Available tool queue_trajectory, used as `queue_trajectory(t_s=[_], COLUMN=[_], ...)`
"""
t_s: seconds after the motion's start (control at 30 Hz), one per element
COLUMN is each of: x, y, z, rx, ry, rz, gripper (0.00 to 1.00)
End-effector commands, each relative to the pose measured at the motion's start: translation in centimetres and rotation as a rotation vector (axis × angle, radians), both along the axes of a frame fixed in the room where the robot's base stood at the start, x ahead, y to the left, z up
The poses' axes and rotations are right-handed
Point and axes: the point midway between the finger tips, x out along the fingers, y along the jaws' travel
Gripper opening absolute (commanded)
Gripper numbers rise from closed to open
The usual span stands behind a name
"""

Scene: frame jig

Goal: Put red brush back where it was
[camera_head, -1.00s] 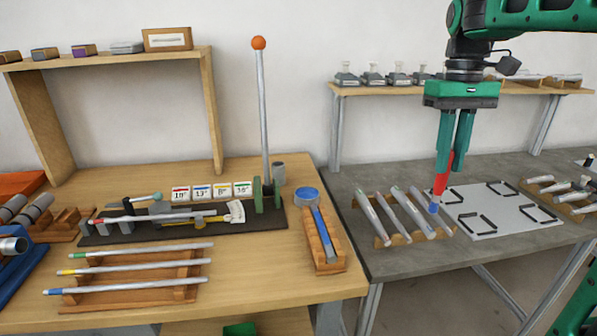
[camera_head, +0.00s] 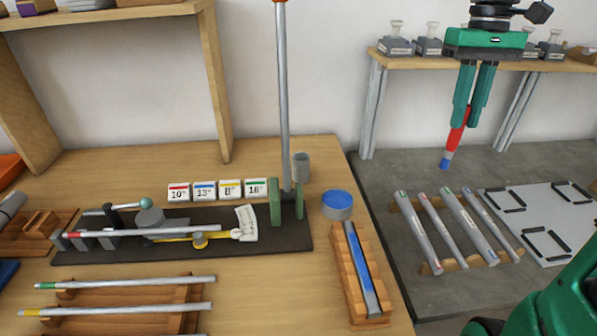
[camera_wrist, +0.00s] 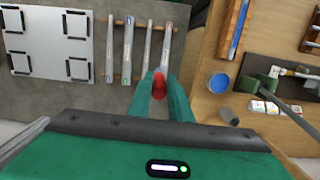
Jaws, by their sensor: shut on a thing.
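My gripper (camera_head: 472,98) is shut on the red brush (camera_head: 456,132), which has a red body and a blue lower end. It hangs tilted in the air above the grey table, behind the rack of grey tubes. In the wrist view the red brush (camera_wrist: 159,86) shows as a red end between the green fingers, with the rest hidden. A wooden holder (camera_head: 380,320) with a blue-topped strip (camera_head: 358,258) in it stands on the wooden bench near its right edge. A round pot with a blue top (camera_head: 337,203) stands just behind that holder.
Several grey tubes (camera_head: 455,225) lie on a wooden rack on the grey table. A white board with black corner marks (camera_head: 545,222) lies right of them. A tall pole (camera_head: 284,100) rises from the dark fixture on the bench. Small weights (camera_head: 397,42) stand on the back shelf.

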Motion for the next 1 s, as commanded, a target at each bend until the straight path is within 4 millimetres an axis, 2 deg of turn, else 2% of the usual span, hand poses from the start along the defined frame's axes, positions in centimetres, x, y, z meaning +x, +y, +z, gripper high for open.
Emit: queue_trajectory(t_s=[0.37, 0.53, 0.67, 0.77, 1.0], x=[0.0, 2.0, 5.2, 7.9, 12.8], y=[-0.6, 1.1, 4.3, 7.7, 17.3], z=[0.0, 0.1, 0.1, -0.1, -1.0], rx=[0.001, 0.001, 0.003, 0.006, 0.007], ry=[0.000, -0.001, -0.003, -0.005, -0.006], rz=[-0.010, -0.004, 0.004, 0.008, 0.011], gripper=[0.00, 0.00, 0.00, 0.00, 0.00])
